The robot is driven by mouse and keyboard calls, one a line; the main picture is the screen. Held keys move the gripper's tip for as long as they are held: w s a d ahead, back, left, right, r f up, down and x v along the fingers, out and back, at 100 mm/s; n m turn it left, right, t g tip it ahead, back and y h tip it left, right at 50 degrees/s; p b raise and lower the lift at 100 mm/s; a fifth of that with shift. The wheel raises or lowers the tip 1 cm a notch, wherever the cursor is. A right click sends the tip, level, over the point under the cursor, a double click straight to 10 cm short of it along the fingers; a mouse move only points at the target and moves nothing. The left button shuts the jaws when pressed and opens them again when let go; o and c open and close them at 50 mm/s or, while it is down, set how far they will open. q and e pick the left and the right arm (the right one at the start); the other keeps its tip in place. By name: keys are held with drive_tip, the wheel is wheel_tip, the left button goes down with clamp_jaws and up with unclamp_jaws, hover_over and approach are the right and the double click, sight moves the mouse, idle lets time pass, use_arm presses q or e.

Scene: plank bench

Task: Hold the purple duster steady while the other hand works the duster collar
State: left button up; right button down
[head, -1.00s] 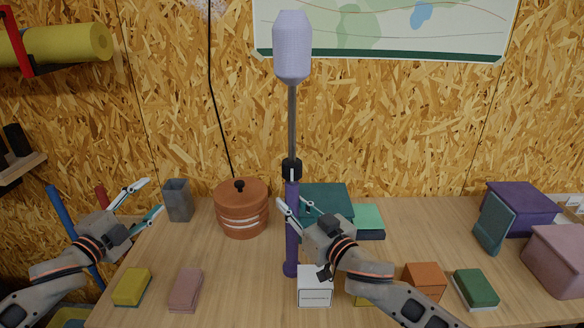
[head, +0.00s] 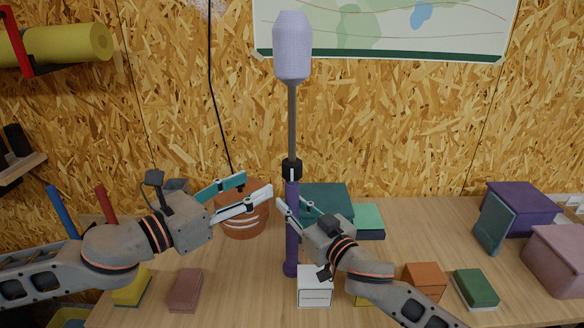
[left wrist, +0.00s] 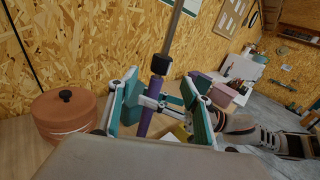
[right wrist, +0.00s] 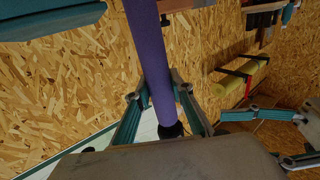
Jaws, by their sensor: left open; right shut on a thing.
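The purple duster (head: 292,240) stands upright over the bench, with a pale lilac head (head: 292,48) on a grey rod. The black duster collar (head: 292,170) sits where the rod meets the purple handle. My right gripper (head: 294,208) is shut on the purple handle below the collar. The handle also runs between the right gripper's fingers in the right wrist view (right wrist: 150,50). My left gripper (head: 258,187) is open and empty, just left of the handle and a little below collar height. The left wrist view shows the collar (left wrist: 161,63) beyond its spread fingers.
A terracotta pot (head: 243,225) stands behind my left gripper. A white box (head: 314,288) is by the handle's foot. A teal box (head: 328,198) is behind my right gripper. A pink block (head: 186,290), an orange block (head: 425,282) and a green block (head: 475,288) lie near the front.

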sight(285, 172)
use_arm(q)
drive_tip(key=shift+m, duration=0.3)
drive_tip(key=x, duration=1.2)
drive_tip(key=shift+s+d+f, duration=0.1)
drive_tip(key=shift+s+d, duration=0.05)
drive_tip(key=shift+s, duration=0.05)
drive_tip(key=c, duration=1.2)
